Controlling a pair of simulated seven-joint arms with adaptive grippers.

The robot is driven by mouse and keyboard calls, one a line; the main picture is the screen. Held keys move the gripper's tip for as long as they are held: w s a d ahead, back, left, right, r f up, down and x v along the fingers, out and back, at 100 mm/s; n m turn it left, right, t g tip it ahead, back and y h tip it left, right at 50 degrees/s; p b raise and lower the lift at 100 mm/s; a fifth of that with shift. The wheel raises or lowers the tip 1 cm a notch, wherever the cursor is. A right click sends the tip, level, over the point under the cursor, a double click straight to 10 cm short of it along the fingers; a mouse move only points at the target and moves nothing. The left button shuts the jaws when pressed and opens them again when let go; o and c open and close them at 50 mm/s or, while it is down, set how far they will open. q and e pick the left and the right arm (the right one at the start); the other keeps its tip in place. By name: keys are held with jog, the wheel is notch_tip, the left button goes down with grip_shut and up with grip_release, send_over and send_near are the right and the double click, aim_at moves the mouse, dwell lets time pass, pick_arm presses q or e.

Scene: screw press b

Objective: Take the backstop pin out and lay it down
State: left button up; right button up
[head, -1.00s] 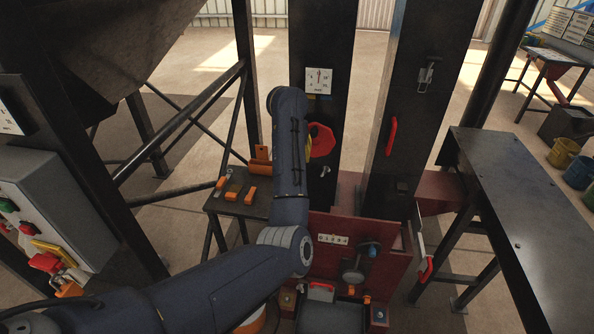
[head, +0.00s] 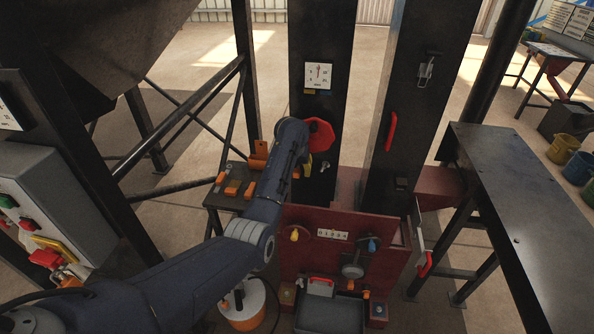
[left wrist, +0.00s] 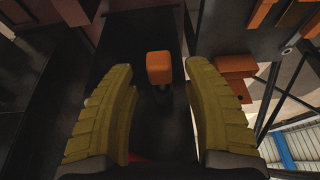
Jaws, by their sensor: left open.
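An orange block-shaped grip (left wrist: 158,68), which looks like the head of the backstop pin, stands out from a dark surface in the left wrist view. A small round part shows just below it. My left gripper (left wrist: 163,112) is open, its yellow ribbed fingers on either side of the line to the grip, with the grip beyond the fingertips and not held. In the head view my left gripper (head: 306,168) is at the lower part of the left dark column (head: 322,40), mostly hidden by my arm. My right gripper is not in view.
A red handwheel (head: 320,136) sits close to my left wrist. A small dark table (head: 225,200) with several orange pieces stands to the left. A red panel (head: 325,255) with knobs is below. A long dark bench (head: 525,200) at the right is clear.

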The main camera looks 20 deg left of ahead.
pick_arm(q)
jog(key=shift+w+f, duration=0.1)
jog(key=shift+f, duration=0.2)
grip_shut()
dwell(0.4)
dwell(0.4)
